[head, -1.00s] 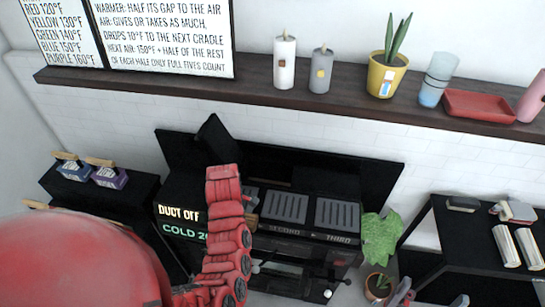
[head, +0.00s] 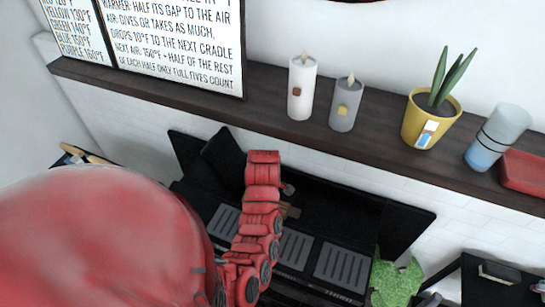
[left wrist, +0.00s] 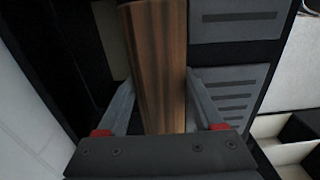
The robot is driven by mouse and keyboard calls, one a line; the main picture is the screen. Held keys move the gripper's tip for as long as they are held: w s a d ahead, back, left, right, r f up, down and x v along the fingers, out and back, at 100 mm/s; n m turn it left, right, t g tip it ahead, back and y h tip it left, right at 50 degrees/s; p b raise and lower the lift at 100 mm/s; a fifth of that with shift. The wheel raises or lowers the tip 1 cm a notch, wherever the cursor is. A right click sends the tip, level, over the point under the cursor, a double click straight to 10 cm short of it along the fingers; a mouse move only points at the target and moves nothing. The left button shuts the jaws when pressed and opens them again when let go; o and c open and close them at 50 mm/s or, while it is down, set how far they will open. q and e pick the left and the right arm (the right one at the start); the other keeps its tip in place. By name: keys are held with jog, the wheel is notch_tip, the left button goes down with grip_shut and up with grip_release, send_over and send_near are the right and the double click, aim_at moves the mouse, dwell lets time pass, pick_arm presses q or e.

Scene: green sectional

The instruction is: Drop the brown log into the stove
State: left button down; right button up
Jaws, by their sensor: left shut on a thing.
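The brown log (left wrist: 158,65) is between the two fingers of my left gripper (left wrist: 160,105) in the left wrist view. The gripper is shut on it, and the log extends past the fingertips. In the head view my red left arm reaches over the black stove (head: 345,222) and hides most of the gripper. A small brown piece, probably the log, shows beside the arm (head: 291,210). The stove top has grey slatted plates (head: 340,266); the left wrist view also shows them close to the log (left wrist: 232,95). A grey part at the bottom right edge may be my right gripper; its fingers are unclear.
A dark wall shelf (head: 385,150) above the stove holds a white candle (head: 302,90), a grey candle (head: 344,108), a yellow plant pot (head: 425,122), a blue cup (head: 490,142) and a red tray (head: 525,170). A leafy plant (head: 397,282) stands right of the stove.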

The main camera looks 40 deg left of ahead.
pick_arm(q)
jog(key=shift+w+f, duration=0.1)
jog(key=shift+w, duration=0.1)
jog(key=w+a+f+b, duration=0.1)
jog(key=w+f+b, duration=0.5)
jog(key=b, duration=0.4)
jog(key=shift+w+a+f, duration=0.15)
jog(key=shift+w+a, duration=0.25)
jog(key=shift+w, duration=0.1)
grip_release()
